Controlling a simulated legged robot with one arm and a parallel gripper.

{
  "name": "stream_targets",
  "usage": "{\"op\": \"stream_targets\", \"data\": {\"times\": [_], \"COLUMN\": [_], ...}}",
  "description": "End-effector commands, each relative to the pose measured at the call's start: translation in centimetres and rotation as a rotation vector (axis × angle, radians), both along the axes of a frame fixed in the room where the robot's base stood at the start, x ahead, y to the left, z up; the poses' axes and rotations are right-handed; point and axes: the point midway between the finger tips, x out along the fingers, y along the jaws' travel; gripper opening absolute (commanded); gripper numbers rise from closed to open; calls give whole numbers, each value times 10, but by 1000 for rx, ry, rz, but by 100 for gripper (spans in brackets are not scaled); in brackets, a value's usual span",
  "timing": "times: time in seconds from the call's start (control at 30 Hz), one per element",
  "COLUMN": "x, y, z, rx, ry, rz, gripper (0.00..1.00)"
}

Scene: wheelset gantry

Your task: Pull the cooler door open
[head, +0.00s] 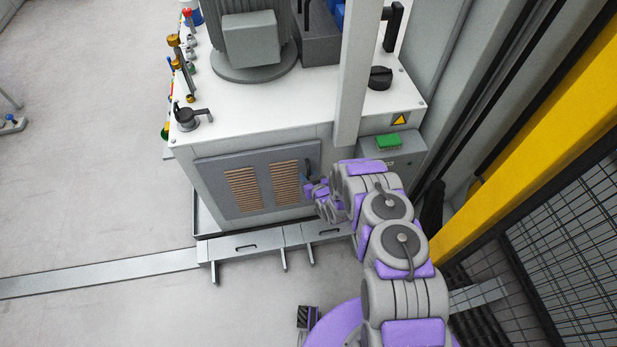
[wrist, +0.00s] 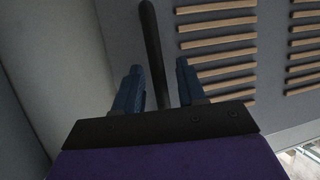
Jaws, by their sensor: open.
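The cooler door (head: 222,183) is a grey panel with two columns of tan louvre slats on the front of the white cabinet. It looks closed. In the wrist view the door (wrist: 270,60) fills much of the background, with slats at the right. A black bar handle (wrist: 150,28) runs upright between the two blue fingers of my gripper (wrist: 157,72), which is open. I cannot tell whether either finger touches the bar.
The cabinet (head: 300,135) carries a motor (head: 252,40), valves and a green button box (head: 389,142). A grey ledge (head: 247,244) with brackets runs below the door. A yellow beam (head: 540,140) and mesh fence (head: 560,240) stand at right.

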Motion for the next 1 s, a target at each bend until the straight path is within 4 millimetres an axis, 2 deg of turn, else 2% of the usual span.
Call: {"op": "stream_targets", "data": {"times": [0.2,0.63,1.0], "x": [0,0,0], "y": [0,0,0], "z": [0,0,0], "rx": [0,0,0], "ry": [0,0,0], "rz": [0,0,1], "gripper": [40,0,0]}}
